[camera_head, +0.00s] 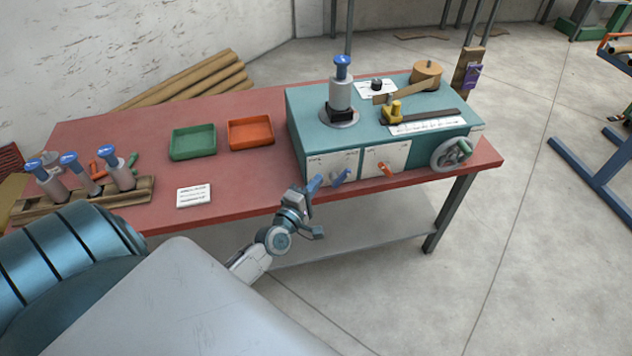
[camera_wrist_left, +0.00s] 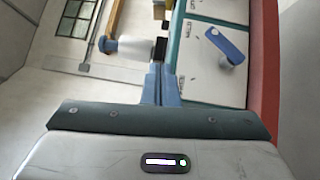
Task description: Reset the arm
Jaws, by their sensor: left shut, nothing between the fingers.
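My left gripper (camera_head: 315,184) is at the front of the teal winder box (camera_head: 304,118), close to its left white panel (camera_head: 325,166). Its blue fingers are together and empty, and they also show in the left wrist view (camera_wrist_left: 161,84). A blue lever (camera_head: 341,178) on the left panel is just right of the fingertips; in the wrist view the blue lever (camera_wrist_left: 227,45) is apart from them. A red lever (camera_head: 387,169) is on the right panel. On top stand a grey spool with a blue cap (camera_head: 342,85) and a yellow slider (camera_head: 393,112). My right gripper is not in view.
The red table (camera_head: 240,181) holds a green tray (camera_head: 192,142), an orange tray (camera_head: 250,132), a white card (camera_head: 193,195) and a wooden rack (camera_head: 138,192) with blue-capped spools. A handwheel (camera_head: 452,152) sticks out at the box's right. Open floor lies in front and right.

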